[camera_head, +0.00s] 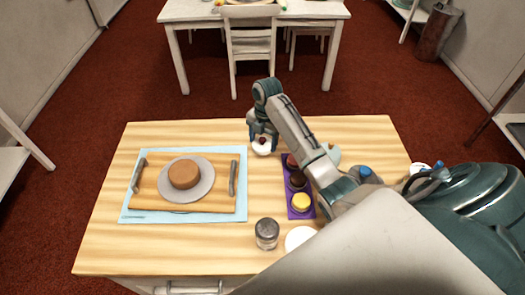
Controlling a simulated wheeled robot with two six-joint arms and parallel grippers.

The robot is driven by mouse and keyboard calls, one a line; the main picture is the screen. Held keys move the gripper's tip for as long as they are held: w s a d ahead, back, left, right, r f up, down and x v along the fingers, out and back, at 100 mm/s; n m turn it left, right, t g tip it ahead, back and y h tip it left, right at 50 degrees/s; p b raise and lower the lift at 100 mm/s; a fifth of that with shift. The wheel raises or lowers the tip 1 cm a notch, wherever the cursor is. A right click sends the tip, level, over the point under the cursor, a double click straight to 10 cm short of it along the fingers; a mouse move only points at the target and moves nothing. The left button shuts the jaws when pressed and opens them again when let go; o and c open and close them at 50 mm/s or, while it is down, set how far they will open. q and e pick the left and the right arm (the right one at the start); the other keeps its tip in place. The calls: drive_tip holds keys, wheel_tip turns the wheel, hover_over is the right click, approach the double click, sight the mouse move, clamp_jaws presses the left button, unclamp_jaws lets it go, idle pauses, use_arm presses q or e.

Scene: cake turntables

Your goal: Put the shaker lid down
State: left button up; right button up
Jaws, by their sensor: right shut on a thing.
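A shaker (266,234) stands upright at the table's front middle, clear-sided with a grey top. I cannot make out a separate shaker lid. My left gripper is not in view.
A blue mat (127,212) bears a wooden tray (150,200) with a grey round plate (204,190) and a brown cake (184,173). A purple strip (307,213) holds small cakes under my right arm. A white disc (299,238) lies beside the shaker. The table's back left is clear.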

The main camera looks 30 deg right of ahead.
sight(263, 149)
wheel_tip(263, 149, down, 4)
drive_tip(key=shift+r+p, duration=0.1)
drive_tip(key=shift+p, duration=0.4)
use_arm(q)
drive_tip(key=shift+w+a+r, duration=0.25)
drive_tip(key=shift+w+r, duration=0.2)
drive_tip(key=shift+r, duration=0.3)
use_arm(e)
drive_tip(key=shift+f, duration=0.5)
drive_tip(key=shift+f, duration=0.1)
drive_tip(key=o, duration=0.9)
drive_tip(key=shift+o, duration=0.2)
drive_tip(key=r+p, duration=0.7)
drive_tip(key=d+r+p, duration=0.1)
drive_tip(key=r+p, duration=0.2)
drive_tip(key=r, duration=0.1)
drive_tip(key=shift+w+r, duration=0.15)
drive_tip(key=shift+w, duration=0.1)
drive_tip(key=shift+d+r+p, duration=0.15)
drive_tip(key=shift+r+p, duration=0.3)
drive_tip(key=shift+r, duration=0.05)
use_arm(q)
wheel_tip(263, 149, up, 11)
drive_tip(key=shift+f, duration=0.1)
